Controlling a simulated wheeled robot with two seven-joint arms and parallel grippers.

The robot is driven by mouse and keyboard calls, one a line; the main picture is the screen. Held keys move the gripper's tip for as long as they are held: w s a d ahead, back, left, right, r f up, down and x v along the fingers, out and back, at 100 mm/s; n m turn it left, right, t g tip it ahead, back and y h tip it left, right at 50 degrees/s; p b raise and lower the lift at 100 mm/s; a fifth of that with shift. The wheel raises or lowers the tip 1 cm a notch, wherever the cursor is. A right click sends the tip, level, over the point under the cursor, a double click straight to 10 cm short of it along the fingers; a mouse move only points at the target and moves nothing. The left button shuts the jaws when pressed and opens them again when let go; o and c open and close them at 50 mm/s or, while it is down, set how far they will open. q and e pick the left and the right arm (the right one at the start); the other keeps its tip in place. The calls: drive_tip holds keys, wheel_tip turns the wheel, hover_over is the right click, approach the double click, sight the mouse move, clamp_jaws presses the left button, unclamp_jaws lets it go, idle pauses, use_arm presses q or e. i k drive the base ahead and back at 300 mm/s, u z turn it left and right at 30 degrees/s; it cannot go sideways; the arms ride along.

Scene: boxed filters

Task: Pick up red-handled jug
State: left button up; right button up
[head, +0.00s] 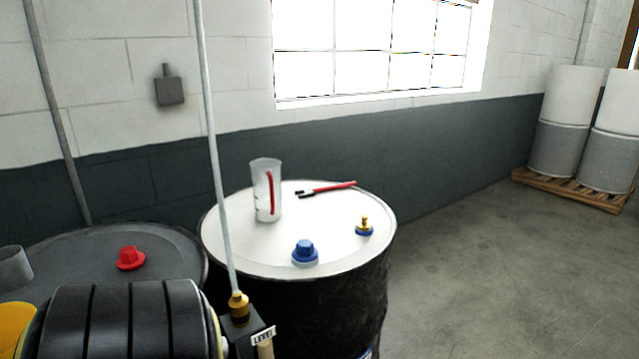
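The red-handled jug (263,190) is a clear, tall measuring jug with a red handle strip on its front right side. It stands upright on the white lid of a black drum (325,238), near the lid's left back edge. Neither of my grippers shows in the head view.
On the same lid are a red-handled brush-like tool (326,189), a blue cap (305,253) and a blue-and-brass fitting (364,227). A thin upright pole (216,150) rises just left of the jug. A dark drum (180,240) with a red cap (131,258) stands left.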

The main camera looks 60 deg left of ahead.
sight(266, 174)
drive_tip(key=i, duration=1.55)
drive_tip(key=u, duration=4.2)
